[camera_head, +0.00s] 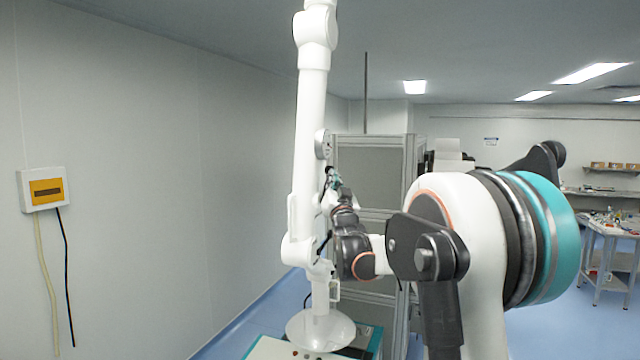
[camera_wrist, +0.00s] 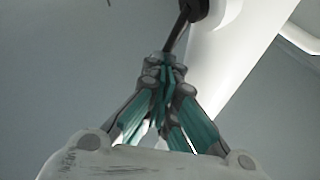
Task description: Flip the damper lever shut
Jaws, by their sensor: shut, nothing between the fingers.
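The damper lever (camera_wrist: 176,34) shows in the wrist view as a thin dark rod running down and left from a dark round hub (camera_wrist: 196,8) on a white duct (camera_wrist: 222,55). Its lower end meets the tips of my gripper (camera_wrist: 166,64); I cannot tell whether they touch. The fingers are shut, with nothing between them. In the head view, my gripper (camera_head: 333,180) is small and sits right beside the upright white duct arm (camera_head: 309,130), below a round grey-white disc (camera_head: 322,143). The lever is too small to make out clearly there.
The duct arm ends below in a white conical hood (camera_head: 320,330) over a bench with a teal edge. A grey framed cabinet (camera_head: 368,160) stands close behind my gripper. A yellow-fronted wall box (camera_head: 46,190) hangs at left. A cluttered table (camera_head: 610,235) stands far right.

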